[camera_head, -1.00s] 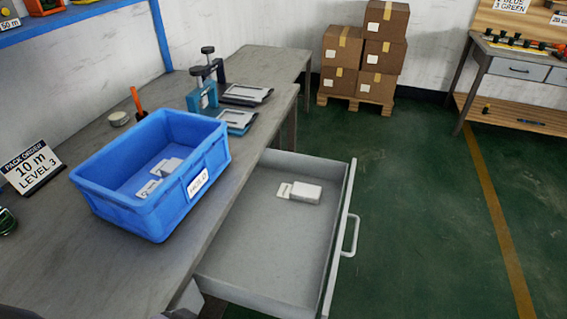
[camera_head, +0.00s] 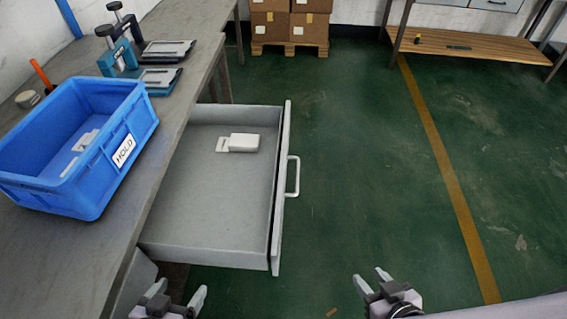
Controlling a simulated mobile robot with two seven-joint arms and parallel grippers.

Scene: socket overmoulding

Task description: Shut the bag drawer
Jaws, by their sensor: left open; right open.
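The bag drawer (camera_head: 215,205) is a grey drawer pulled out from under the workbench, standing wide open. Its front panel (camera_head: 281,190) faces right and carries a pale bar handle (camera_head: 294,176). A small stack of white bags (camera_head: 242,143) lies inside near the back. My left gripper (camera_head: 178,294) is open at the bottom edge, below the drawer's near side in the picture. My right gripper (camera_head: 369,281) is open over the green floor, to the right of and below the handle. Neither gripper touches the drawer.
A blue HOLD bin (camera_head: 103,172) with white items stands on the grey bench (camera_head: 75,255). Teal sealing devices (camera_head: 119,60) sit behind it. Stacked cartons (camera_head: 290,25) on a pallet stand at the back. The floor (camera_head: 370,180) right of the drawer is clear.

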